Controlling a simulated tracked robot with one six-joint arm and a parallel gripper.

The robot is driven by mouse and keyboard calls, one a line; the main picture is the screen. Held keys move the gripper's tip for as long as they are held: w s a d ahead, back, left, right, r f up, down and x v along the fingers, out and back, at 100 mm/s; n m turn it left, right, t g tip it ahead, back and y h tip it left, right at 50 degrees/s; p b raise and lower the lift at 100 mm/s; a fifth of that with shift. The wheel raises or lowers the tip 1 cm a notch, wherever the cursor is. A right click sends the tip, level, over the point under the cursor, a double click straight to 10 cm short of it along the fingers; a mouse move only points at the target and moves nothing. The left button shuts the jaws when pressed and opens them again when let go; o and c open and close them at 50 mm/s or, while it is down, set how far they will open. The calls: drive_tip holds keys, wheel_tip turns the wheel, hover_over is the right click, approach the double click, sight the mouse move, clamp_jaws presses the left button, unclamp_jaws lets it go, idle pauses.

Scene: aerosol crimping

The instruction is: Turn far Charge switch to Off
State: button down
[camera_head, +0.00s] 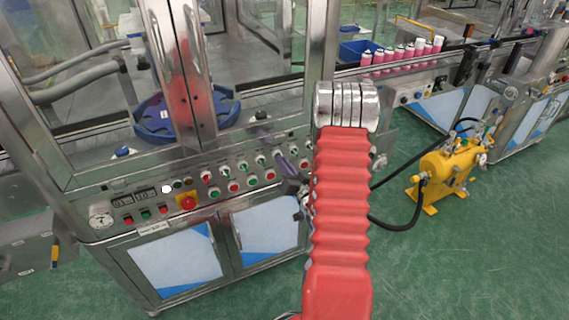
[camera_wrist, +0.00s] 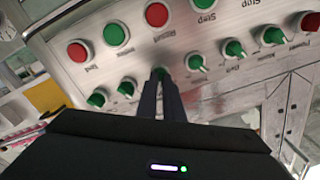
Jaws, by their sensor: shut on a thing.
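In the wrist view, the two dark fingers of my gripper (camera_wrist: 160,98) are closed together around a green knob (camera_wrist: 159,72) on the steel control panel (camera_wrist: 222,88). The fingers cover most of this knob, so its pointer angle cannot be seen. Its label is not readable, so I cannot tell by name which switch it is. In the head view, my gripper (camera_head: 288,170) is at the right part of the panel (camera_head: 150,213), partly hidden behind my red arm.
Similar green knobs (camera_wrist: 127,87) and (camera_wrist: 196,62) sit close on both sides of my fingers. A row of red (camera_wrist: 157,14) and green buttons (camera_wrist: 116,34) runs beside them. A yellow pump (camera_head: 445,172) with black hoses stands to the right on the green floor.

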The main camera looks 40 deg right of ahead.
drive_tip(key=shift+d+n, duration=0.1)
drive_tip(key=shift+n, duration=0.2)
drive_tip(key=n, duration=1.1)
drive_tip(key=shift+f, duration=0.1)
drive_tip(key=shift+n, duration=0.3)
idle(0.4)
drive_tip(key=c, duration=1.9)
unclamp_jaws()
drive_tip(key=v, duration=1.3)
drive_tip(key=shift+s+a, duration=0.3)
drive_tip(key=shift+s, duration=0.05)
